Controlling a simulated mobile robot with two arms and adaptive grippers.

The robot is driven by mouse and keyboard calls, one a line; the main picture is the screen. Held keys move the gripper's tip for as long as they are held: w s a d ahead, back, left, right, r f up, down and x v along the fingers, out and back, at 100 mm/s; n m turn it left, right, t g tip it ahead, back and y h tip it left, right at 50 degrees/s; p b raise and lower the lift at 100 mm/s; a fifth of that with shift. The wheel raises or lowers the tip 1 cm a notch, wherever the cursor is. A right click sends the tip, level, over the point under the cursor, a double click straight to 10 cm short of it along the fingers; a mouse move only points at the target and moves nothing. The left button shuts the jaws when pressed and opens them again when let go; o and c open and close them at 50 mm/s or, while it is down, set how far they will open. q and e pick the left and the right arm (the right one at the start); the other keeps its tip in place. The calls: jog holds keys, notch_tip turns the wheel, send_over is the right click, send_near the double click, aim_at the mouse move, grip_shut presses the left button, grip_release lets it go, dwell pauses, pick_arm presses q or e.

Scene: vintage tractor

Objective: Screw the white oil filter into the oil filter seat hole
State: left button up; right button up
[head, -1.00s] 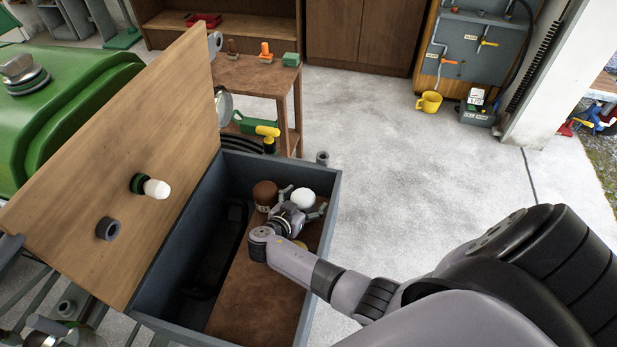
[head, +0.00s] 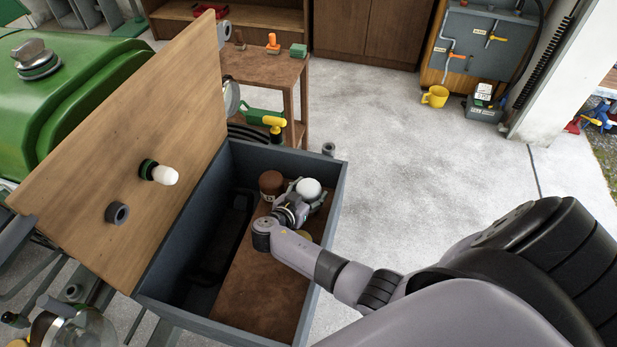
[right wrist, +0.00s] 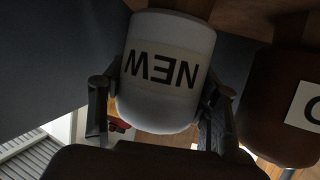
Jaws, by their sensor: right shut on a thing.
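The white oil filter (head: 308,187) stands in the grey box at its far right part. In the right wrist view the white filter (right wrist: 165,65) carries a label reading NEW, upside down. My right gripper (head: 305,199) is shut on it, with one finger on each side. A brown filter (head: 271,184) stands just left of it. On the slanted wooden board are a dark grey ring (head: 117,213) and a white rounded piece in a dark green ring (head: 161,173). I cannot tell for sure which is the oil filter seat hole. My left gripper is not seen.
The grey box (head: 336,190) has walls around the filters, and the wooden board (head: 165,110) rises on its left. A small brown table (head: 258,68) with tools stands behind. The floor at right is mostly clear.

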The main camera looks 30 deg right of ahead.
jog(key=c, duration=0.4)
jog(key=shift+o, duration=0.2)
jog(key=shift+r, duration=0.2)
